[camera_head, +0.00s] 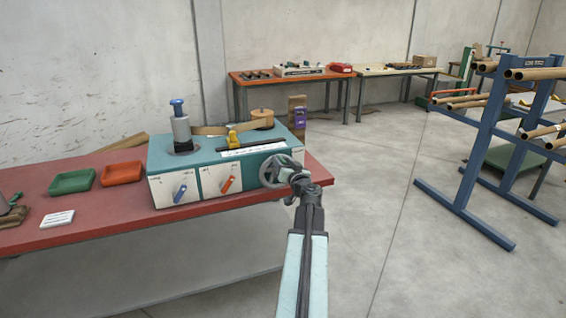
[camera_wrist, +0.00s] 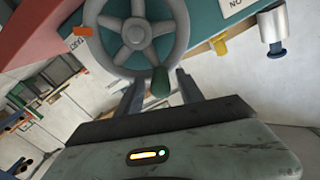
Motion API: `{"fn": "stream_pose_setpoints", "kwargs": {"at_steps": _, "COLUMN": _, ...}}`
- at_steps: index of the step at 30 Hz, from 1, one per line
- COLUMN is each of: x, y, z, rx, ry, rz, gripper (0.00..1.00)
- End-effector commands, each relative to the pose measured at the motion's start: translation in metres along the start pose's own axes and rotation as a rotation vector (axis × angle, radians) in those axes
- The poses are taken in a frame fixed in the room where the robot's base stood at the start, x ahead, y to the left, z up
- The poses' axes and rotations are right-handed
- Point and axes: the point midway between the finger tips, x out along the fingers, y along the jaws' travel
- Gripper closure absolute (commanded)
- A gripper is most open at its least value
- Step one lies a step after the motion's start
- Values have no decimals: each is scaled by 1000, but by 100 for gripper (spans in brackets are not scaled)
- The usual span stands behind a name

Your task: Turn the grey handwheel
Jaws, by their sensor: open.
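The grey handwheel (camera_head: 276,171) is mounted on the right part of the front of the teal and white winder (camera_head: 165,157). In the wrist view the handwheel (camera_wrist: 137,33) shows its spokes, hub and a dark green handle (camera_wrist: 160,82) at the rim on my gripper's side. My gripper (camera_wrist: 155,82) is open, with one finger on each side of the handle. I cannot tell whether either finger touches it. In the head view my gripper (camera_head: 300,180) is at the wheel's right side and hides part of it.
The winder stands on a red table (camera_head: 100,215). A blue lever (camera_head: 180,193) and an orange lever (camera_head: 228,184) are on its front, left of the wheel. Green (camera_head: 73,182) and orange (camera_head: 121,173) trays lie further left. A blue rack (camera_head: 480,150) stands right; the floor between is clear.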

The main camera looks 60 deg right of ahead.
Motion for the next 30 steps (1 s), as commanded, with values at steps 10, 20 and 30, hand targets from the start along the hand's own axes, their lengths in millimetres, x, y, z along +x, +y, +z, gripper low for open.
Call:
{"fn": "stream_pose_setpoints", "kwargs": {"at_steps": 10, "x": 3, "y": 0, "z": 0, "rx": 0, "ry": 0, "rz": 0, "gripper": 83}}
{"fn": "stream_pose_setpoints", "kwargs": {"at_steps": 20, "x": 3, "y": 0, "z": 0, "rx": -1, "ry": 0, "rz": 0, "gripper": 100}}
{"fn": "stream_pose_setpoints", "kwargs": {"at_steps": 30, "x": 2, "y": 0, "z": 0, "rx": -1, "ry": 0, "rz": 0, "gripper": 100}}
